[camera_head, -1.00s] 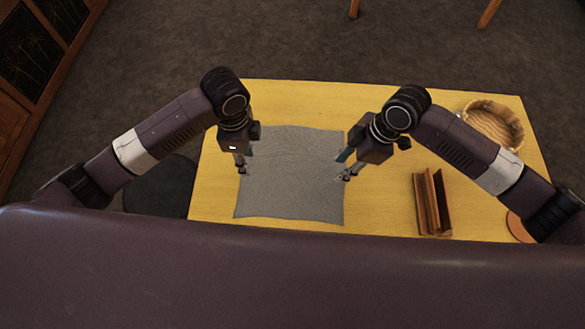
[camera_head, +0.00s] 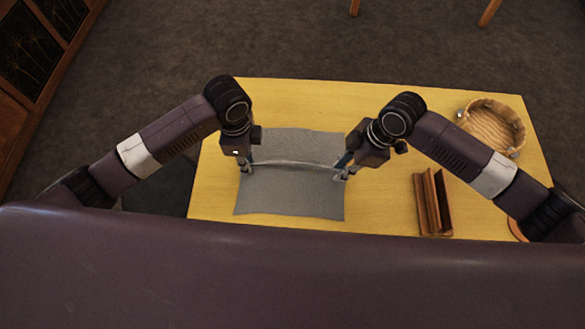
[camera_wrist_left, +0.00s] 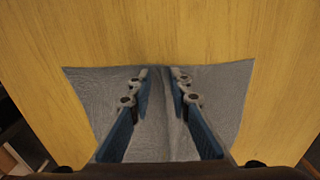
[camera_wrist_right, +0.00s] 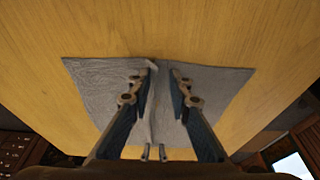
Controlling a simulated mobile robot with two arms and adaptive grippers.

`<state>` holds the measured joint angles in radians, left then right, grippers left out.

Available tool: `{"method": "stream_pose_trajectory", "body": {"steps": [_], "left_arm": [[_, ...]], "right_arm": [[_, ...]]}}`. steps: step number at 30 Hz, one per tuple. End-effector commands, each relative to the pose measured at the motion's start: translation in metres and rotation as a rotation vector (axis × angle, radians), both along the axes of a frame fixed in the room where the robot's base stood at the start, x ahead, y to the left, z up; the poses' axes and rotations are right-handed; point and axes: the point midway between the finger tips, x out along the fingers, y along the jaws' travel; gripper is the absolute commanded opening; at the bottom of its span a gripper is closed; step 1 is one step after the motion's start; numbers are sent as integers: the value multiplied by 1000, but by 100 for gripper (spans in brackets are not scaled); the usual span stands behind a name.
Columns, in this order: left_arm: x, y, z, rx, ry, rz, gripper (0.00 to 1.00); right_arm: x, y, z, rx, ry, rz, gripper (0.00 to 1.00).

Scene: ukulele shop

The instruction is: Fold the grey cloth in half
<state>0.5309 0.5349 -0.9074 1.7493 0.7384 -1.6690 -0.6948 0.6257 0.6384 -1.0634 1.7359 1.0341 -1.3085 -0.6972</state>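The grey cloth (camera_head: 290,200) lies on the wooden table, with a raised pale ridge running left to right across its middle between my two grippers. My left gripper (camera_head: 246,168) is at the cloth's left edge. In the left wrist view its fingers (camera_wrist_left: 160,73) stand apart on either side of the ridge. My right gripper (camera_head: 342,172) is at the right edge. In the right wrist view its fingers (camera_wrist_right: 161,68) are also apart, with the ridge between them, close to the left finger. The cloth (camera_wrist_right: 95,80) spreads out on both sides of the fingers.
A round wicker basket (camera_head: 495,128) stands at the table's back right. A brown wooden holder (camera_head: 430,203) stands right of the cloth. The table (camera_head: 300,95) is clear behind the cloth.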

Motion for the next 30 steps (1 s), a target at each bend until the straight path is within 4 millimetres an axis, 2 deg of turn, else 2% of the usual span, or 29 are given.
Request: {"method": "stream_pose_trajectory", "body": {"steps": [9,30], "left_arm": [[0,0,-3,1,1,0,0],[0,0,-3,1,1,0,0]], "right_arm": [[-1,0,-3,-1,1,0,0],[-1,0,-4,-2,2,0,0]]}}
